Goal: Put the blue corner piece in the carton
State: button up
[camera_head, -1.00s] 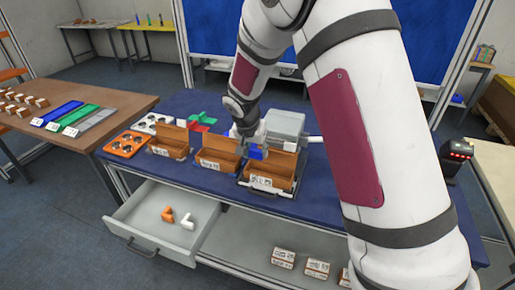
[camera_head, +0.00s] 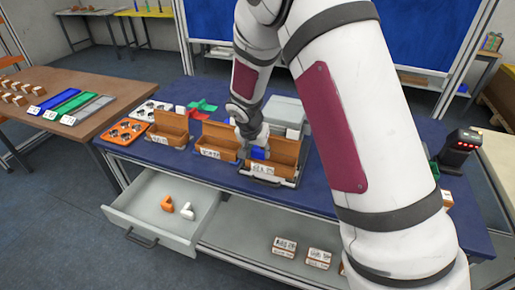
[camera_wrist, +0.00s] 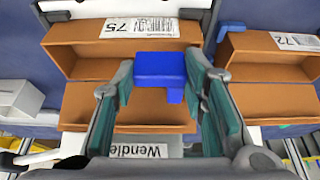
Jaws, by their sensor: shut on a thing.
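My gripper (camera_wrist: 160,76) is shut on the blue corner piece (camera_wrist: 148,64), which sits between its two teal-padded fingers. In the head view the blue corner piece (camera_head: 259,153) shows at the opening of the right-hand brown carton (camera_head: 287,151), and my gripper (camera_head: 250,143) is partly hidden by my arm. I cannot tell whether the piece touches the carton's inside.
Two more open brown cartons (camera_head: 171,127) (camera_head: 219,136) stand to the left on the blue table. A grey box (camera_head: 284,112) stands behind. A scanner (camera_head: 458,148) stands at the right. An open drawer (camera_head: 135,212) with orange and white pieces juts out in front.

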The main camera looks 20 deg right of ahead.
jog(key=o, duration=0.9)
jog(key=shift+r, duration=0.1)
jog(key=shift+v, duration=5.9)
